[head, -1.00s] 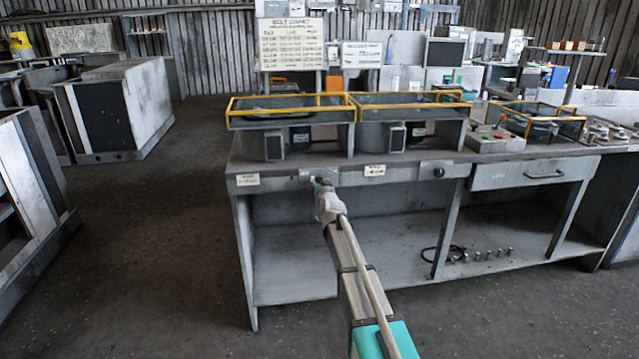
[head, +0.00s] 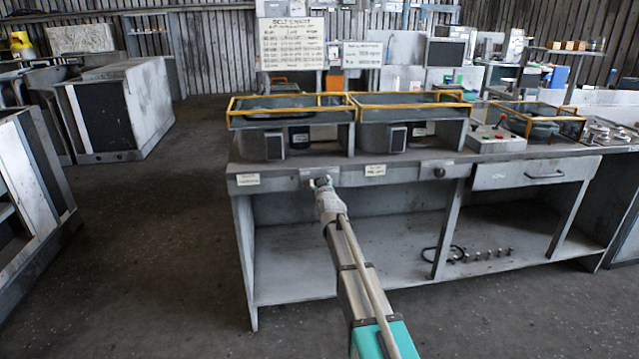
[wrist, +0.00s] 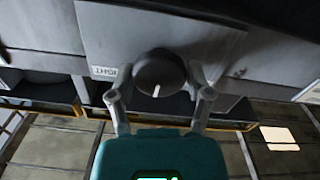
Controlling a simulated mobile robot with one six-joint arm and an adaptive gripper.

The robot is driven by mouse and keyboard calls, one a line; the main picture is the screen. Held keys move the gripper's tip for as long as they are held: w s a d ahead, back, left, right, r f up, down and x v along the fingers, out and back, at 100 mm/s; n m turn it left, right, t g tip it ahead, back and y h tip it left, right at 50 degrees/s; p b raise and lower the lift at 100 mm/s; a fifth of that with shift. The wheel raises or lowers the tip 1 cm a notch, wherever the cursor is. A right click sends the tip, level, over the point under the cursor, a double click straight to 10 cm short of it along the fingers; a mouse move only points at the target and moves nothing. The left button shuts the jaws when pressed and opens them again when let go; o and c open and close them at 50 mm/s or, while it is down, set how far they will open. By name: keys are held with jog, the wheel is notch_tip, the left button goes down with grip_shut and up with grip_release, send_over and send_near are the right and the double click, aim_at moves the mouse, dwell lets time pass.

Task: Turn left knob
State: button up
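The left knob is round and dark with a white pointer line, and shows in the wrist view (wrist: 160,74). The line points down toward my gripper's body in that picture. My gripper (wrist: 159,68) has one finger on each side of the knob. Narrow gaps seem to show between fingertips and knob, so it looks open around the knob. In the head view my gripper (head: 321,183) is at the bench's front panel and hides most of this knob. A second dark knob (head: 439,172) sits farther right on the same front.
The grey bench (head: 400,180) carries blower housings with yellow-edged frames (head: 290,112) above the panel. A drawer with a handle (head: 544,175) is at right. Several small parts (head: 480,255) and a black loop (head: 430,254) lie on the lower shelf. Floor at left is clear.

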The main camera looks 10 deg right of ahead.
jog(key=shift+o, duration=1.2)
jog(key=shift+s, duration=0.1)
jog(key=s, duration=1.2)
